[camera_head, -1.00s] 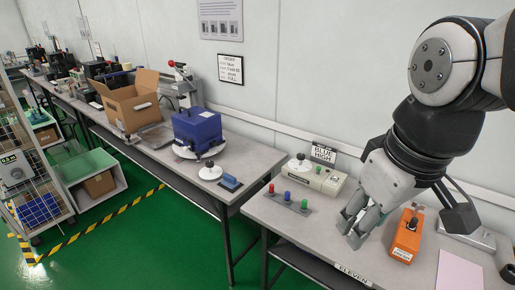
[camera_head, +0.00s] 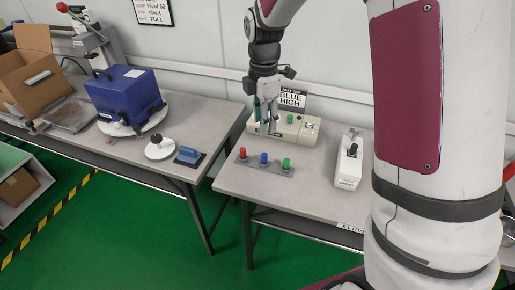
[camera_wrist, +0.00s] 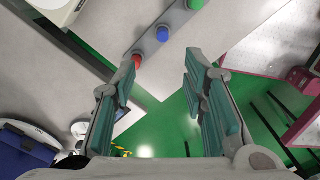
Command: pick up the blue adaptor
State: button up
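The blue adaptor (camera_head: 264,158) stands upright on a dark grey strip (camera_head: 279,172), between a red adaptor (camera_head: 242,153) and a green adaptor (camera_head: 286,164). My gripper (camera_head: 265,131) points down with teal finger pads, in front of the cream tester and behind the strip in the head view. In the wrist view my gripper (camera_wrist: 163,64) is open with nothing between its fingers. The blue adaptor (camera_wrist: 162,34) shows beyond the fingertips there, between them in the picture. The red adaptor (camera_wrist: 137,60) is close to the left fingertip in that view.
A white device (camera_head: 348,165) with a black knob is at right. A gap separates this table from the left one, with a blue box (camera_head: 125,95). My arm hides the right side.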

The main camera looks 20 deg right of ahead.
send_over(265, 154)
jog(key=f, duration=0.8)
jog(key=shift+w+a+f+b, duration=0.15)
jog(key=shift+w+a+b, duration=0.05)
jog(key=shift+a+b, duration=0.15)
jog(key=shift+s+d+f, duration=0.1)
jog(key=shift+d+f, duration=0.05)
jog(key=shift+f, duration=1.2)
jog(key=shift+s+d+f, duration=0.1)
jog(key=shift+d+f, duration=0.05)
jog(key=shift+f, duration=1.15)
jog(key=shift+c, duration=0.6)
jog(key=c, duration=0.7)
